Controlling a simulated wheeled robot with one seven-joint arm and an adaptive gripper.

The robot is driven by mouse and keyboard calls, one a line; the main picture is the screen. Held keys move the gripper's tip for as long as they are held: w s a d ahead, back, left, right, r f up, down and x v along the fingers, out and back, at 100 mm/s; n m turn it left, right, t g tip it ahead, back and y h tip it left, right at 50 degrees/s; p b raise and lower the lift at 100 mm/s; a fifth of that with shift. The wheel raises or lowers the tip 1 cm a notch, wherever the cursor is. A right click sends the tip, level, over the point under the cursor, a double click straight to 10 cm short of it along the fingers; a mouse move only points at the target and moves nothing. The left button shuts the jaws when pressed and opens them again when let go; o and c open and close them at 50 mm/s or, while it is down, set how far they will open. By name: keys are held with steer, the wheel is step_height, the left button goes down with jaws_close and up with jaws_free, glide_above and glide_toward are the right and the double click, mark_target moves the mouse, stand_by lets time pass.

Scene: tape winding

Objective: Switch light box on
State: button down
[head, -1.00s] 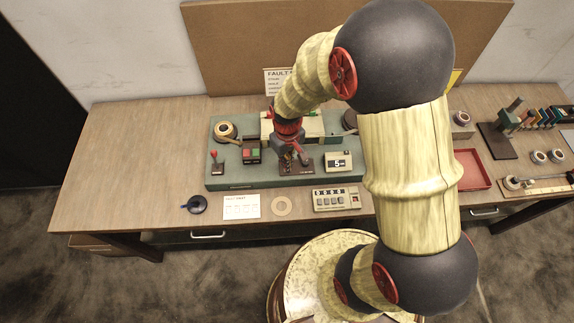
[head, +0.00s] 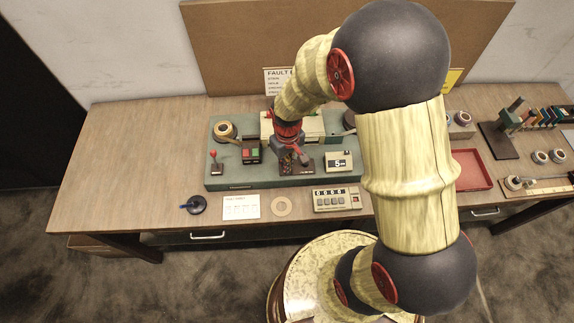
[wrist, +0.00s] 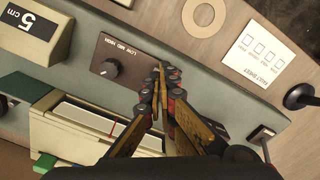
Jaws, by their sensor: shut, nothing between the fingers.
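A cream box with a long white panel and a red line across it (wrist: 95,118) lies at the lower left of the wrist view. It looks like the light box, and the panel does not clearly glow. In the head view the cream box (head: 312,126) is partly hidden behind my wrist. In the head view my gripper (head: 299,160) hangs over the green machine base. I cannot make out a light box switch.
The green base (head: 225,178) also bears a red-knobbed lever (head: 213,155), red and green buttons (head: 251,151) and a "5 cm" display (head: 340,161). A card (head: 241,207), a tape ring (head: 281,206) and a counter (head: 336,199) lie along the front edge.

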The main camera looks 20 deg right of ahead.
steer(key=shift+r+p, duration=2.7)
steer(key=shift+r, duration=0.75)
steer(key=s+r+m+t+b, duration=0.1)
steer(key=s+r+t+b, duration=0.1)
steer(key=s+r, duration=0.5)
steer(key=s+r+m+t+b, duration=0.1)
steer(key=s+r+t+b, duration=0.2)
steer(key=r, duration=1.2)
steer(key=s+b, duration=0.2)
steer(key=s, duration=0.2)
steer(key=shift+r+t, duration=0.2)
steer(key=shift+t, duration=0.1)
steer(key=shift+a, duration=0.1)
